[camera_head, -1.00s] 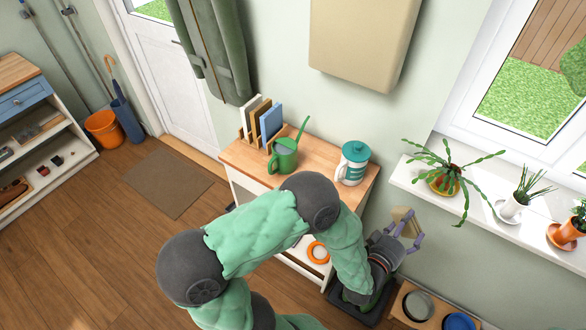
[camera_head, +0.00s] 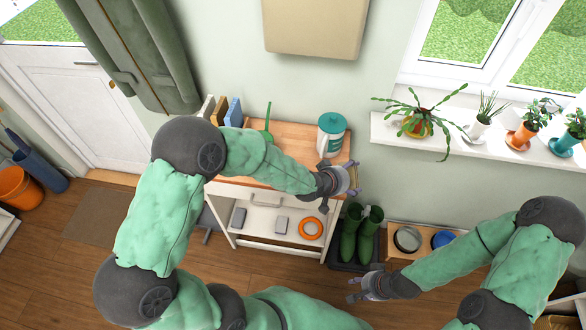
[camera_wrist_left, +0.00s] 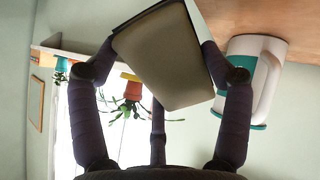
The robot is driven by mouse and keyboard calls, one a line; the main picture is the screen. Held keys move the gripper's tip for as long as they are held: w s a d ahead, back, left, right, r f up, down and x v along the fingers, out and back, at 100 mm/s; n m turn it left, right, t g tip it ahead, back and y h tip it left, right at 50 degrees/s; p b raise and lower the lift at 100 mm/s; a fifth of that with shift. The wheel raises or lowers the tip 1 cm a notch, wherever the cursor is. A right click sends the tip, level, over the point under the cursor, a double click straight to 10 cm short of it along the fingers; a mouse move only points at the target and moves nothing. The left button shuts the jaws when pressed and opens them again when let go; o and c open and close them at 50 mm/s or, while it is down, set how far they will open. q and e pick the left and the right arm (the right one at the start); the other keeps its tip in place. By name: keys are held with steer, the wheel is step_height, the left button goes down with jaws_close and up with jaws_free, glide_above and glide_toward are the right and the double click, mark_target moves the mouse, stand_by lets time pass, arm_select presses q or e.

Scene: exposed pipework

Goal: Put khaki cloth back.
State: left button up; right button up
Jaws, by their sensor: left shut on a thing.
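My left gripper (camera_head: 354,180) is just in front of the wooden cabinet top's right end, below the white jug. In the left wrist view its dark fingers are closed against the edges of a flat khaki piece, which I take to be the khaki cloth (camera_wrist_left: 165,60). In the head view the cloth is mostly hidden by the gripper. A rack with upright flat pieces in white, tan and blue (camera_head: 234,112) stands at the back left of the cabinet top, partly hidden by my left arm. My right gripper (camera_head: 354,289) is low, near the boots, open and empty.
The white jug with teal lid (camera_head: 331,134) stands at the cabinet top's right end; it also shows in the wrist view (camera_wrist_left: 252,85). Potted plants (camera_head: 416,124) line the sill. Green boots (camera_head: 360,235) stand below.

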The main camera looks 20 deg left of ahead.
arm_select(q)
steer(key=g, duration=0.1)
steer(key=s+a+m+g, duration=0.1)
steer(key=shift+s+a+f+g, duration=0.2)
steer(key=shift+a+g, duration=0.05)
steer(key=shift+g, duration=0.05)
steer(key=shift+s+a+m+g+y, duration=0.25)
steer(key=shift+a+m+g+y, duration=0.05)
steer(key=shift+a, duration=0.05)
steer(key=shift+s+a+g, duration=0.3)
steer(key=shift+a+g, duration=0.05)
steer(key=shift+g, duration=0.05)
